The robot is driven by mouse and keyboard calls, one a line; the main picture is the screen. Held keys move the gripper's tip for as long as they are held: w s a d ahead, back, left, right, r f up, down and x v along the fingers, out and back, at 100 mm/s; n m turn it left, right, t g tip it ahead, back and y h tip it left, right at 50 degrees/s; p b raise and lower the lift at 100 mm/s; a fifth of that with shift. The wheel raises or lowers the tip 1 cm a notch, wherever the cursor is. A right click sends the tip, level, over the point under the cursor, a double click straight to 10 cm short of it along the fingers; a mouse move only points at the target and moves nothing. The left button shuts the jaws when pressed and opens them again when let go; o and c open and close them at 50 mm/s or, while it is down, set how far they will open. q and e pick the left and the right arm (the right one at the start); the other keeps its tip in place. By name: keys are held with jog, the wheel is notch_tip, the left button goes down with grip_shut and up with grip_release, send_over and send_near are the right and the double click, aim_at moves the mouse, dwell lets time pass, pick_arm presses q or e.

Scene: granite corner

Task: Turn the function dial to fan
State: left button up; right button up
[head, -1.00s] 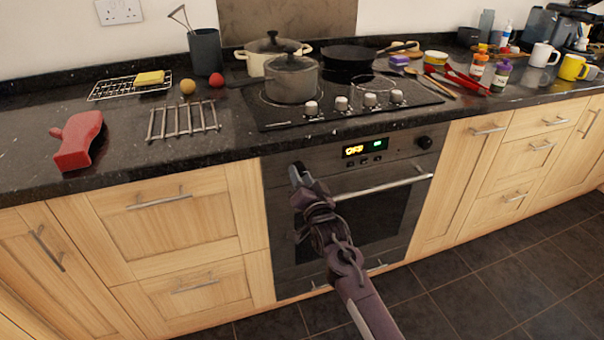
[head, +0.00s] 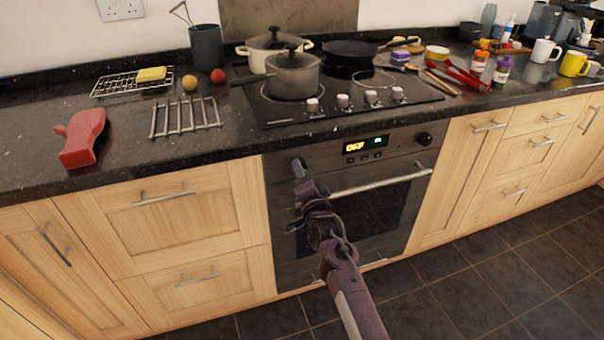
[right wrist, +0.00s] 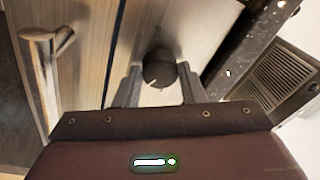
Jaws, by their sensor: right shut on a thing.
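The oven (head: 375,215) has a dark front panel with a lit display (head: 365,147) that reads "OFF" in amber beside a small green mark. A black dial (head: 424,139) stands at the panel's right end. My right gripper (head: 299,168) is at the panel's left end and covers the function dial there in the head view. In the right wrist view, the round black function dial (right wrist: 160,66) sits between the two fingers of my right gripper (right wrist: 159,84), which is shut on it. A small pale mark shows on the dial's face. My left gripper is not in view.
The oven door handle (head: 375,186) runs just below the panel, near my right arm. The black worktop (head: 240,140) overhangs above. The hob (head: 405,84) carries pots and a pan. A red object (head: 80,138) and a wire trivet (head: 185,117) lie to the left.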

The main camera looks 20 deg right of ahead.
jog(key=o, duration=1)
jog(key=shift+d, duration=0.1)
jog(key=s, duration=0.7)
jog(key=shift+s+f, duration=0.4)
